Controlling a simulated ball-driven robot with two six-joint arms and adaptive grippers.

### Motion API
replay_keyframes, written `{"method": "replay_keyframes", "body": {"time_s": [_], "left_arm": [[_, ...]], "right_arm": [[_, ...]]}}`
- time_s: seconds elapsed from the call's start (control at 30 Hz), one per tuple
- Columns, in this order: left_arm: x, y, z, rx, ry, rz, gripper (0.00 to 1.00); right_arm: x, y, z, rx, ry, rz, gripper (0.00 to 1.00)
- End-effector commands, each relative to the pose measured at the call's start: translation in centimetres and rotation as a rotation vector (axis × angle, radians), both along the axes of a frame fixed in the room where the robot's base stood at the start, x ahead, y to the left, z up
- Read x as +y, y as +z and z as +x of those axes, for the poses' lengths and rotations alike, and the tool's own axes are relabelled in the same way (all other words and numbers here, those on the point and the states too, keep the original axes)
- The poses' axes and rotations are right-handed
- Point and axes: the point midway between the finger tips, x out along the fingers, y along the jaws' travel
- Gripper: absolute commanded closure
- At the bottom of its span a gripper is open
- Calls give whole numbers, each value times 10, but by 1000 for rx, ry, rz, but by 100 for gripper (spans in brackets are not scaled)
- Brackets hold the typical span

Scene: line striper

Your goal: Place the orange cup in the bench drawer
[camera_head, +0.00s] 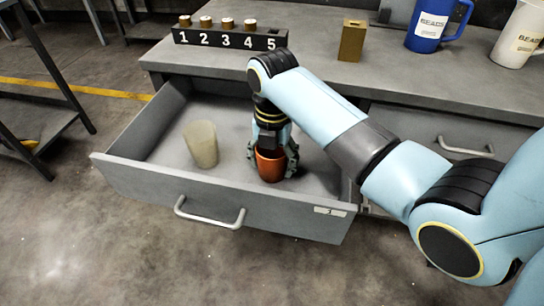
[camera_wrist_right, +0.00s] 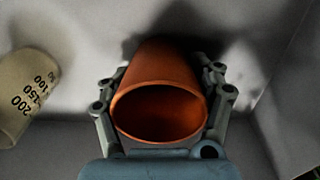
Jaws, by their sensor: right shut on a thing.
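The orange cup (camera_head: 270,166) is inside the open bench drawer (camera_head: 250,199), in its right part. My right gripper (camera_head: 272,158) reaches down into the drawer and is shut on the cup, one finger on each side. In the right wrist view the cup (camera_wrist_right: 160,95) sits between the two fingers of the right gripper (camera_wrist_right: 162,100), with its open rim toward the camera. I cannot tell whether the cup's base touches the drawer floor. My left gripper is not in view.
A beige graduated beaker (camera_head: 201,144) stands in the drawer left of the cup; it also shows in the right wrist view (camera_wrist_right: 22,95). On the bench top are a numbered black rack (camera_head: 228,39), a brass block (camera_head: 352,41), a blue mug (camera_head: 432,27) and a white mug (camera_head: 518,36).

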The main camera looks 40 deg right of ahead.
Motion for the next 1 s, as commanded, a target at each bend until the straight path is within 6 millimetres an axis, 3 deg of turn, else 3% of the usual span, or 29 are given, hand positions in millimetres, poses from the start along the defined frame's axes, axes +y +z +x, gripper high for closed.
{"method": "replay_keyframes", "body": {"time_s": [0.27,0.3,0.5,0.83,1.0], "left_arm": [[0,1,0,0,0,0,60],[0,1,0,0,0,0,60],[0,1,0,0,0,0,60],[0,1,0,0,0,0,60],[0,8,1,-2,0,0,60]], "right_arm": [[0,-1,0,-1,0,0,74],[0,-1,1,-1,0,0,33],[0,-1,0,-1,0,0,7],[0,2,1,-3,0,0,6],[0,27,1,-6,0,0,6]]}}
